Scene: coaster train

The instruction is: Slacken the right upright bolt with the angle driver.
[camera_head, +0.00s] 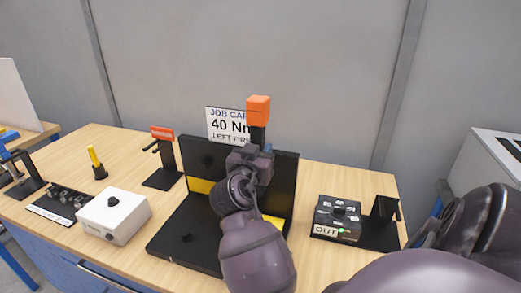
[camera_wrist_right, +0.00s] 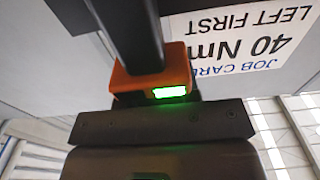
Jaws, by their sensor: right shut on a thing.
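The angle driver (camera_head: 258,108) has an orange block on top of a dark shaft. My right gripper (camera_head: 254,150) is shut on it and holds it upright in front of the black fixture's upright plate (camera_head: 284,172). In the right wrist view the driver (camera_wrist_right: 135,84) shows an orange body, a lit green display and a black bar. A dark bolt-like spot (camera_head: 207,161) shows on the plate's left side. The right upright bolt is not seen; my right arm covers part of the plate. I cannot tell whether the driver touches the plate. My left gripper is not in view.
A job card (camera_head: 227,124) reading "40 Nm, left first" stands behind the plate. A white box (camera_head: 113,215) and a stand with a red top (camera_head: 162,133) are left. An "OUT" tray (camera_head: 325,232) with a dark block and a holder (camera_head: 384,209) are right.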

